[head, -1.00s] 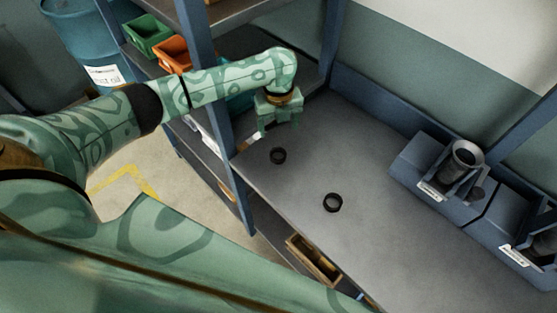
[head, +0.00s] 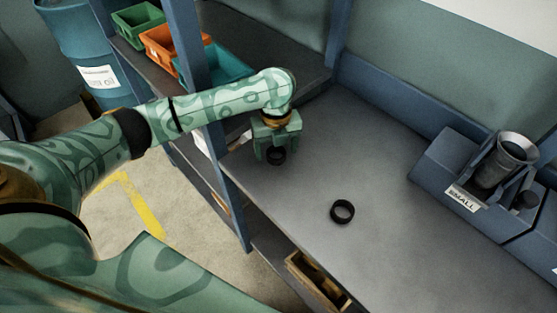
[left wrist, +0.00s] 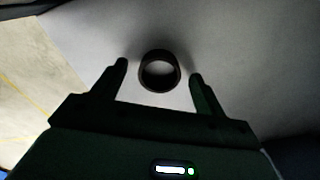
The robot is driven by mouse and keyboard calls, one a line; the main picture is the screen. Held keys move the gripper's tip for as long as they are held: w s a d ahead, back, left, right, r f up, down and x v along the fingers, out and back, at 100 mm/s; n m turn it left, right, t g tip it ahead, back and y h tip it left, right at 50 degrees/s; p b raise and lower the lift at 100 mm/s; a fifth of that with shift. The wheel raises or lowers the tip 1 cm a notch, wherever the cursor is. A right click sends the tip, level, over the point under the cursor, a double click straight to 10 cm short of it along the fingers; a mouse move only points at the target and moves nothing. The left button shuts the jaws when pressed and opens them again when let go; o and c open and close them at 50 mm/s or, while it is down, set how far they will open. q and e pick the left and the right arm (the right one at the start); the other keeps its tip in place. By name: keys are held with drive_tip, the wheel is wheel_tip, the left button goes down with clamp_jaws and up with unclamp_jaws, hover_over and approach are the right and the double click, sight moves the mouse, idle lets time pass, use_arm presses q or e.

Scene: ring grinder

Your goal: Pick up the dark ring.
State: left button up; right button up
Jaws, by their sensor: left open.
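In the left wrist view that ring (left wrist: 159,72) sits between and just beyond the tips of the open left gripper (left wrist: 160,72), with gaps on both sides. My right gripper is out of view.
A blue machine labelled SMALL (head: 462,180) with a grey funnel (head: 516,148) stands at the right. A blue shelf post (head: 232,190) rises by the table's left edge. Green (head: 138,22), orange (head: 165,45) and teal bins are on the shelf behind my arm.

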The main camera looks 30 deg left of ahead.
use_arm(q)
drive_tip(key=shift+f, duration=0.2)
drive_tip(key=c, duration=1.1)
drive_tip(key=shift+c, duration=0.2)
